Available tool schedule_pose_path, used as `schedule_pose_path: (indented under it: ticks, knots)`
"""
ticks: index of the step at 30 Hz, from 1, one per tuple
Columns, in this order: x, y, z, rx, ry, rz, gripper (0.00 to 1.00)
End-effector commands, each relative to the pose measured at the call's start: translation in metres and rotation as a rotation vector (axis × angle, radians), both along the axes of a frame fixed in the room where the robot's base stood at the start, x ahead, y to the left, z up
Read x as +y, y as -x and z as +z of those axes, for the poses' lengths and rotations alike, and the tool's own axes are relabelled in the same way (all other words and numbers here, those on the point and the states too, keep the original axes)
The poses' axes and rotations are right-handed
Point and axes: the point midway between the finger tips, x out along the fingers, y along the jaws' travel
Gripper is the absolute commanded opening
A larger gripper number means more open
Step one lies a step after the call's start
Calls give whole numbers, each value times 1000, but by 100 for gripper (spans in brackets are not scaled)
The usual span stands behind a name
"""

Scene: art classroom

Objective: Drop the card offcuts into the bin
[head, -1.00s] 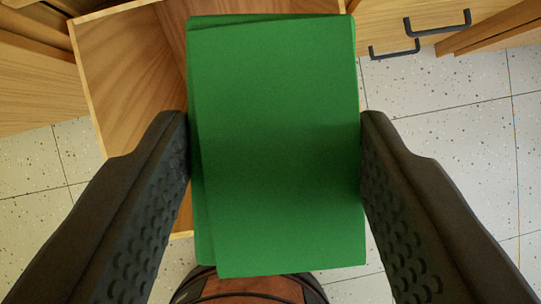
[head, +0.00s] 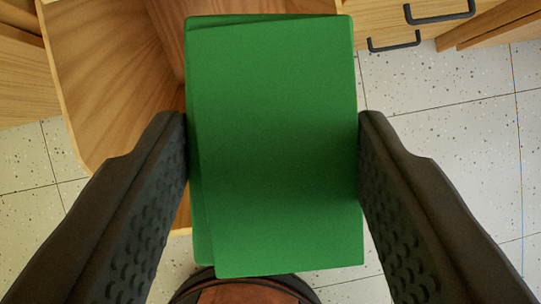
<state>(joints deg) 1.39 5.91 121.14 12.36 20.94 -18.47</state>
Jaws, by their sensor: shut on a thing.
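The card offcuts (head: 275,160) are a small stack of green sheets, slightly fanned at the left edge. My gripper (head: 272,125) is shut on them, with one black finger against the left edge and one against the right edge. Below them is an open wooden box, which looks like the bin (head: 105,70). Its left wall and part of its inside show at the upper left. The cards hide its middle and right side, so I cannot tell whether they are fully over its opening.
Wooden drawers with black handles (head: 395,42) stand at the top right. Another wooden unit (head: 22,70) is at the left edge. The speckled tile floor (head: 450,140) is clear on the right. A round brown and black thing shows at the bottom centre, partly hidden.

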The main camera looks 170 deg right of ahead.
Motion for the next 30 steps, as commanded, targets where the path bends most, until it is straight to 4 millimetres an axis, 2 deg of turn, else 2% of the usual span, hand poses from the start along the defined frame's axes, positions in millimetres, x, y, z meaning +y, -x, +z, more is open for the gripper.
schedule_pose_path:
  ticks: [7, 8, 11, 23, 30]
  knots:
    - [0, 0, -1, 0, 0, 0, 27]
    - [0, 0, -1, 0, 0, 0, 55]
    - [0, 0, -1, 0, 0, 0, 74]
    - [0, 3, 3, -1, -1, -1, 74]
    - [-2, 19, 30, -3, -1, -2, 74]
